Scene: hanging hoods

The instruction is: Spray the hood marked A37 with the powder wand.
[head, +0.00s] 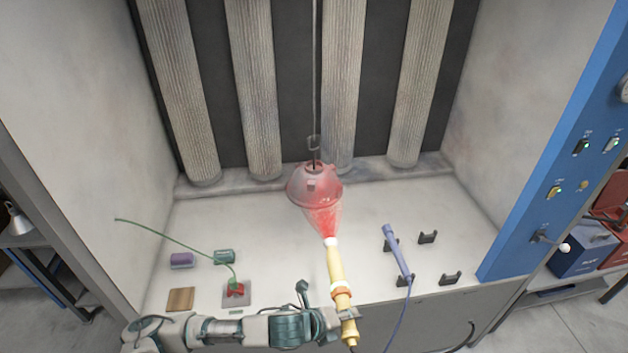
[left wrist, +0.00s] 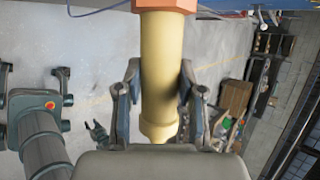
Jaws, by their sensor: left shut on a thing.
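A yellow powder wand (head: 336,268) with a white tip and an orange-red collar points away from me. A red spray cone runs from its tip to the hood (head: 314,184), a pinkish-red dome hanging from a thin line. The spray meets the hood's lower front. A small square mark shows on the hood, but I cannot read it. My left gripper (head: 343,312) is shut on the wand's rear part. In the left wrist view its fingers (left wrist: 160,78) stand on both sides of the yellow handle (left wrist: 162,60).
A blue wand (head: 397,250) rests on dark brackets at right; empty brackets (head: 428,237) stand beside it. A blue control panel (head: 560,150) bounds the booth's right side.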

